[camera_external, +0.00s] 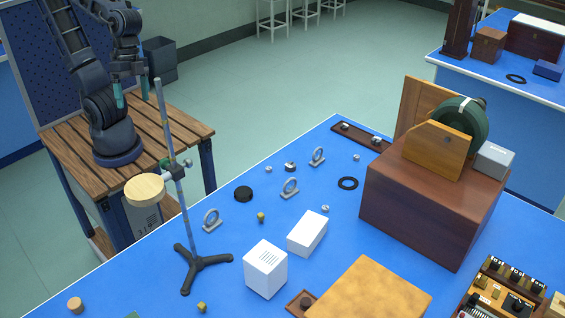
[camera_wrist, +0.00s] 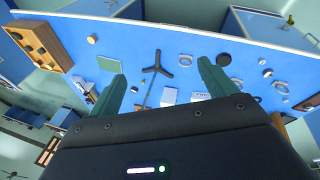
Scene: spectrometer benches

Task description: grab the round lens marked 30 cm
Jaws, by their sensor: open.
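Three round lenses in grey ring mounts stand on the blue bench in the external view: a left one (camera_external: 212,219), a middle one (camera_external: 290,188) and a far one (camera_external: 317,156). No marking is legible, so I cannot tell which reads 30 cm. Small ring shapes also show at the right of the wrist view, one of them a ring mount (camera_wrist: 280,87). My gripper (camera_external: 130,92) is raised at the upper left, well away from the lenses. In the wrist view my gripper (camera_wrist: 160,86) has its teal fingers wide apart, with nothing held between them.
A tripod stand (camera_external: 185,256) with a tall rod and round wooden disc rises between my arm and the lenses. White boxes (camera_external: 266,269), a black disc (camera_external: 243,194) and a flat black ring (camera_external: 348,183) lie nearby. A large brown box (camera_external: 415,212) stands at right.

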